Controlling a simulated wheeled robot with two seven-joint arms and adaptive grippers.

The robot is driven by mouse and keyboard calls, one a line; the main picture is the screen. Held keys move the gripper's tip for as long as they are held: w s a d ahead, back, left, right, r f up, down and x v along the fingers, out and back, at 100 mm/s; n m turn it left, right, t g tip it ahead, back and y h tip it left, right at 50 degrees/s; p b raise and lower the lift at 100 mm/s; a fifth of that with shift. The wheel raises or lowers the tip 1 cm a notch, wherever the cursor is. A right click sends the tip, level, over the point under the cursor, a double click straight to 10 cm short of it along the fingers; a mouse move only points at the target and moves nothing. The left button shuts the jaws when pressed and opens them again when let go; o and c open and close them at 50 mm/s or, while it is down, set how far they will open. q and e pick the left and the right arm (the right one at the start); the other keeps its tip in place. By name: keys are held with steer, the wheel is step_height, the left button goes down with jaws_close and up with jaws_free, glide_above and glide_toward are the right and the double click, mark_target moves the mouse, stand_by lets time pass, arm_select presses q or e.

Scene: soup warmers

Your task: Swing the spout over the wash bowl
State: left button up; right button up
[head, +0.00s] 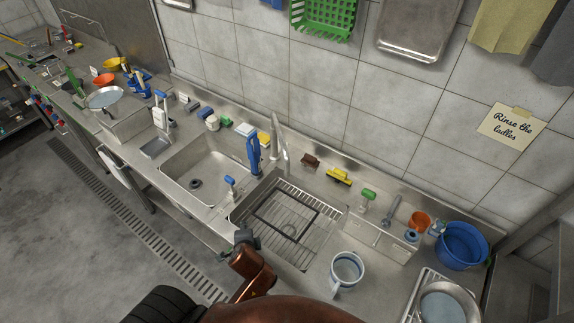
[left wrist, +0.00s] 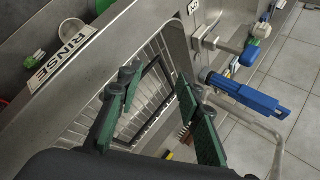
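The grey metal spout (head: 284,148) rises from the back ledge between two sinks and slants toward the right-hand sink. The left-hand sink (head: 181,171) is a plain steel basin with a dark drain, likely the wash bowl. The right-hand sink holds a wire rack (head: 272,226) with a dark square frame on it. My left gripper (head: 243,237) is at the front edge of the right-hand sink, away from the spout. In the left wrist view its green-padded fingers (left wrist: 158,82) are apart and empty above the rack. My right gripper is not in view.
A mug (head: 346,270) and blue bucket (head: 461,245) are to the right. A RINSE label (left wrist: 61,54) is in the left wrist view.

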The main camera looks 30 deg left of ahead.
arm_select(q)
steer(key=w+d+r+m+t+y, duration=0.1)
steer(key=w+r+m+t+y, duration=0.2)
steer(key=w+r+m, duration=0.5)
steer(key=m+t+y, duration=0.1)
steer(key=m+t, duration=0.4)
steer(key=m, duration=0.6)
glide_toward(288, 167)
steer(key=x, duration=0.9)
steer(key=shift+w+a+p, duration=0.2)
steer(key=shift+a+p, duration=0.05)
steer(key=shift+p, duration=0.1)
steer(key=shift+x, duration=0.8)
steer(key=shift+f, duration=0.1)
steer(key=shift+c, duration=0.2)
jaws_close()
